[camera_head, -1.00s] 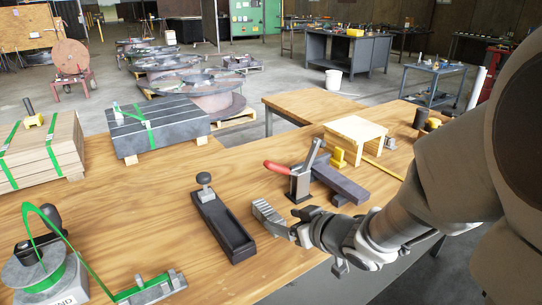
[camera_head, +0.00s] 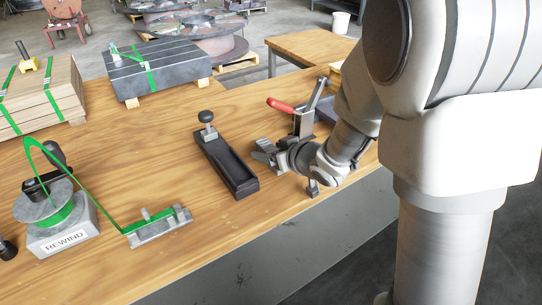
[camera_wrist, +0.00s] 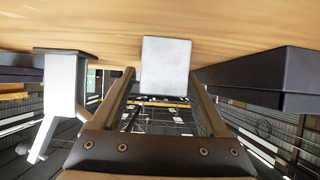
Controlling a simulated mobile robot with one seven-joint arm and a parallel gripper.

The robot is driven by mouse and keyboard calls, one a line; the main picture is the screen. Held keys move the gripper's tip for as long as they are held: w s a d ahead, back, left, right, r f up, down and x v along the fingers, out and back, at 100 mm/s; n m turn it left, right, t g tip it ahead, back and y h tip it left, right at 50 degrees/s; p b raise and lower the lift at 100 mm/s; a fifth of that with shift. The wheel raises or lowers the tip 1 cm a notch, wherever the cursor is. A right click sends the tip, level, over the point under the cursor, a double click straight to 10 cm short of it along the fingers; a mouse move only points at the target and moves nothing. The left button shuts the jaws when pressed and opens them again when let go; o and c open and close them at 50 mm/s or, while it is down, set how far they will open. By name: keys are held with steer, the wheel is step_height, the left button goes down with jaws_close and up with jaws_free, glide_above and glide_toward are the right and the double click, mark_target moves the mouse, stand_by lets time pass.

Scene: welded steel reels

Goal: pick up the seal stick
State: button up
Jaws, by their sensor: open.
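The seal stick, which I take to be the short grey ribbed bar (camera_head: 262,147), lies on the wooden bench just right of a long black tray in the head view. My gripper (camera_head: 279,156) is low over the bench at its right end. In the wrist view a plain pale grey block (camera_wrist: 166,62), likely the same stick, shows between the two fingers of my gripper (camera_wrist: 163,76). The fingers are apart, with narrow gaps beside the block. Contact cannot be told. My wrist partly covers the area right of the stick.
The black tray (camera_head: 238,180) with a knobbed post stands close left. A red-handled tool (camera_head: 280,105) stands just behind my gripper. A rewind stand (camera_head: 62,235) with green strap and a grey fixture (camera_head: 158,229) are at front left. Bare bench lies between fixture and tray.

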jaws_close()
stand_by(0.3)
steer(key=shift+r, duration=0.1)
